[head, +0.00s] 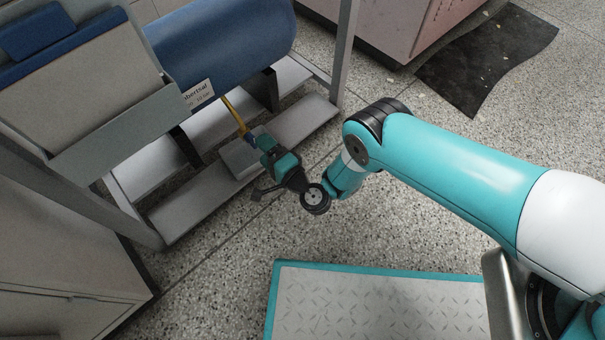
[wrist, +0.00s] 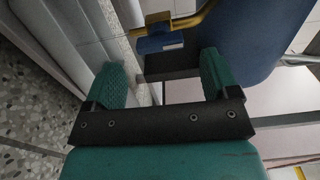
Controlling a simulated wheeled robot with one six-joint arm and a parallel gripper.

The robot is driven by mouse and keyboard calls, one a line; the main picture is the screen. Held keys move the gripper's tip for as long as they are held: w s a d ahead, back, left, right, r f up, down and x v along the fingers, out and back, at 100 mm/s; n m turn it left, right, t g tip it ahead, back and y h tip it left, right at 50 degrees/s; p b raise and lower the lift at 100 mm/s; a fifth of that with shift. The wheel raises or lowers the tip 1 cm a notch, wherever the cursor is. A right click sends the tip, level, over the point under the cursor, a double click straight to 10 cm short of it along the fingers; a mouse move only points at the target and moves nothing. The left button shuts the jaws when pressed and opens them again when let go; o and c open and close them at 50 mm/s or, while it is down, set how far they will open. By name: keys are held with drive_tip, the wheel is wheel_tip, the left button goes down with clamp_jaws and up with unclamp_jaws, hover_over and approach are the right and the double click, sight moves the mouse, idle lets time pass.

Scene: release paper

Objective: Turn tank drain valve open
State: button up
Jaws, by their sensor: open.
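The blue tank (head: 235,45) lies on a grey frame and also fills the upper right of the wrist view (wrist: 250,35). A thin yellow pipe (head: 235,116) comes down from below its label; it also shows in the wrist view (wrist: 195,20). A small blue valve part (wrist: 158,40) sits at the yellow pipe, just beyond my fingertips. My gripper (head: 264,146) is at the lower end of the pipe. In the wrist view its green fingers (wrist: 160,65) are spread, with nothing held between them. The valve is mostly hidden by my gripper in the head view.
A pale square block (head: 240,158) is on the frame's low shelf (head: 200,195) behind my gripper. A frame post (head: 345,50) stands to the right of the tank. A grey cabinet (head: 60,250) is at left.

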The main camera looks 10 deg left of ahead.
drive_tip(key=p+v, duration=1.3)
drive_tip(key=shift+s, duration=0.2)
